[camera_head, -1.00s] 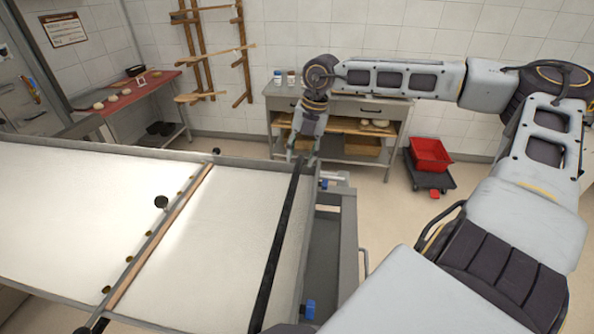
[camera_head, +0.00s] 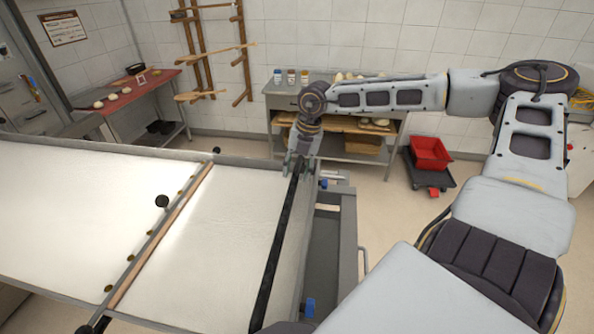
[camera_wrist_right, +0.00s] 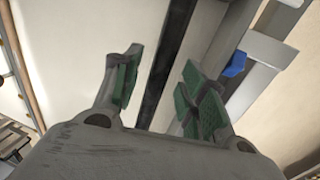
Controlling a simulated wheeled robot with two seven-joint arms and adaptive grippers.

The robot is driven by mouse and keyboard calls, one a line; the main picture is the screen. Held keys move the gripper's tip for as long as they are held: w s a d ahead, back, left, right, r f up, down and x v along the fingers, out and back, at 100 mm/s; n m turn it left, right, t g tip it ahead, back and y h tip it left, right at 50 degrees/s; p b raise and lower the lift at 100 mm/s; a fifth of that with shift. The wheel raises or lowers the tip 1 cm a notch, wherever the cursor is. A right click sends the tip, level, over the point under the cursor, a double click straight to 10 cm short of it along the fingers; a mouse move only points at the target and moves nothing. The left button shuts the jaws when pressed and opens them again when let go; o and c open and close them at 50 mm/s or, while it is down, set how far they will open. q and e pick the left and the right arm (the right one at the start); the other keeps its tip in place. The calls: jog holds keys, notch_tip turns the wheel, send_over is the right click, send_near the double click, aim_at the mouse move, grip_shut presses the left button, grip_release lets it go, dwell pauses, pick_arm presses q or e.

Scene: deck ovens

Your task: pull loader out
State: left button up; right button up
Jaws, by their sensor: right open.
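The loader (camera_head: 215,235) is a long, pale, flat bed with metal side rails. A wooden strip (camera_head: 160,238) crosses it, and a black bar (camera_head: 275,250) runs along its right end. My right gripper (camera_head: 299,168) is over the far end of the black bar. In the right wrist view my right gripper (camera_wrist_right: 160,90) is open, and the black bar (camera_wrist_right: 165,60) passes between its green-padded fingers without visible contact. My left gripper is not seen.
A metal frame with blue clips (camera_head: 310,308) stands right of the loader. A grey side table (camera_head: 350,145) with jars and dough is behind. A red crate (camera_head: 430,153) sits on a dark dolly on the floor. A red-topped table (camera_head: 130,95) is at back left.

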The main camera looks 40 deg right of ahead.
jog(key=shift+f, duration=0.45)
grip_shut()
dwell(0.3)
